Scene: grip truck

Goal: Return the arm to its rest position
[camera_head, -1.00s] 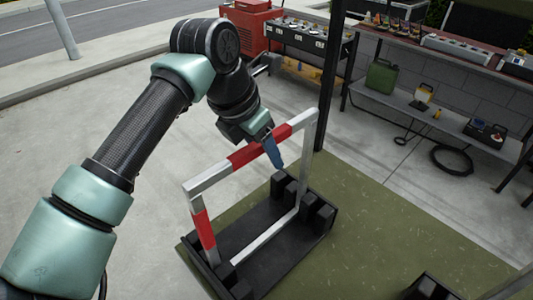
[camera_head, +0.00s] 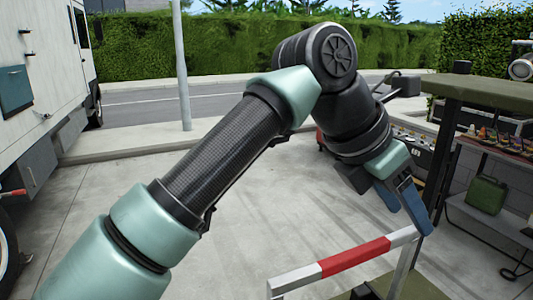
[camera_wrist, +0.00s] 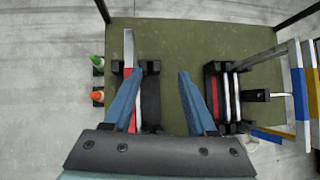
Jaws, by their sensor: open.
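My gripper (camera_head: 412,200) is at the end of my bent arm, at the right of the head view. Its blue fingers point down, behind and above a red-and-white barrier (camera_head: 345,262). In the wrist view my gripper (camera_wrist: 160,85) has its fingers spread wide with nothing between them. A black stand (camera_wrist: 150,100) with a red-and-white barrier shows by the left finger. The barrier's lower part is cut off in the head view.
A second black stand (camera_wrist: 214,85) with barriers is at the wrist view's right. Cones (camera_wrist: 97,63) lie left of the mat. A canopy post (camera_head: 437,160), a shelf and a green jerrycan (camera_head: 486,194) stand at right. A white truck (camera_head: 40,85) is at left; open concrete lies between.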

